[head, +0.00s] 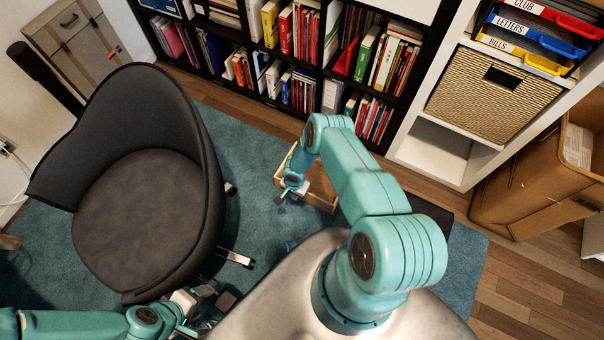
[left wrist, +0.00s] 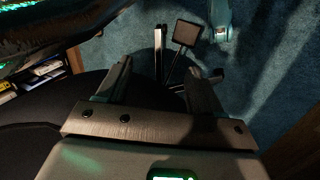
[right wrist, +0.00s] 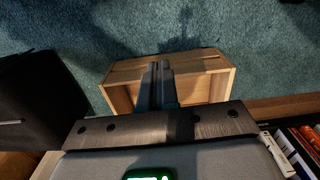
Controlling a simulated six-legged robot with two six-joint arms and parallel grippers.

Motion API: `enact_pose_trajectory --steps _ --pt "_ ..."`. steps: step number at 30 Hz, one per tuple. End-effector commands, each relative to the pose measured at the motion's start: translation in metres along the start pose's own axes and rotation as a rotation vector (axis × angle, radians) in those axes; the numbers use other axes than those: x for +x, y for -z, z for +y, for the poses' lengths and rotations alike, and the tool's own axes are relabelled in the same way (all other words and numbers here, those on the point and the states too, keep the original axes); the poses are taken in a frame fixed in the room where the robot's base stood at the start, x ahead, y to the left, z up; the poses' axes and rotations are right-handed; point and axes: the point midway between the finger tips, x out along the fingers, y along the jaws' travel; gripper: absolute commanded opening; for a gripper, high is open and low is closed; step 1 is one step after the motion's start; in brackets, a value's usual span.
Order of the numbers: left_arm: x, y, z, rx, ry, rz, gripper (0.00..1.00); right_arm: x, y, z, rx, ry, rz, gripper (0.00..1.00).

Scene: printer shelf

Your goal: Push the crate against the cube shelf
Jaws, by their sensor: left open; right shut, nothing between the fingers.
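The crate (head: 320,206) is a light wooden open box on the blue rug, partly hidden by my right arm in the head view. It also shows in the right wrist view (right wrist: 210,63). My right gripper (head: 284,197) is shut and empty, at the crate's left side in the head view. In the right wrist view its fingers (right wrist: 160,66) overlap the crate; I cannot tell if they touch it. A white cube shelf (head: 405,152) stands at the right and a dark bookcase with square compartments (head: 262,92) at the back. My left gripper (head: 205,306) is open and empty at lower left.
A dark grey swivel chair (head: 145,225) fills the left, its legs reaching toward the middle. A cardboard box (head: 520,195) stands at the right. A woven basket (head: 490,95) sits in the white shelf. Rug and a wood floor strip lie between the crate and the dark bookcase.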

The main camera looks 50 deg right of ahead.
Motion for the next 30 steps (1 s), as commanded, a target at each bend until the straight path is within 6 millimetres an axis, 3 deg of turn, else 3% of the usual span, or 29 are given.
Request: enact_pose_trajectory --steps 8,19,24,30 --pt "0.025 0.001 -0.009 0.0 0.0 0.0 0.66 0.037 0.01 0.009 0.038 -0.01 0.028 0.0" --pt "0.088 0.002 -0.032 0.0 0.0 0.0 0.66 0.118 0.012 0.008 0.035 -0.008 0.027 0.0" --pt "0.105 0.002 -0.038 0.0 0.0 0.0 0.66 0.113 0.039 0.007 0.037 -0.006 0.029 0.0" --pt "0.111 0.002 -0.04 0.0 0.0 0.0 0.66 0.108 0.052 0.007 0.035 -0.008 0.027 0.0"
